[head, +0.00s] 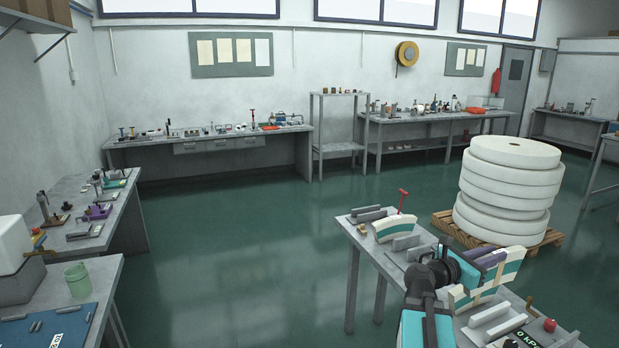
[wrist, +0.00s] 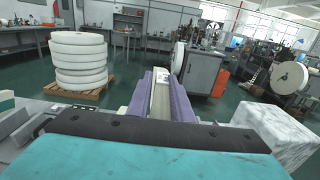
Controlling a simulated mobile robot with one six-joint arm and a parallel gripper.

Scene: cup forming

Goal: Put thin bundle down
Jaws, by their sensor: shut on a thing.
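My gripper (head: 488,262) is over the bench at the lower right of the head view. Its purple pads show in the wrist view (wrist: 160,92), shut on a thin cream bundle (wrist: 160,74) that stands on edge between them. In the head view the held bundle (head: 512,266) looks like a white curved strip with a teal band, partly hidden by my gripper. Whether its lower edge touches the bench cannot be told. Another white bundle with a teal band (head: 396,227) rests on the far end of the bench (head: 372,250).
Grey metal bars (head: 495,312) lie at the near end of the bench, beside a box with a display (head: 530,338) and a red knob. A red-handled tool (head: 402,200) stands at the far end. White rolls (head: 508,190) are stacked on a pallet behind. The floor at left is clear.

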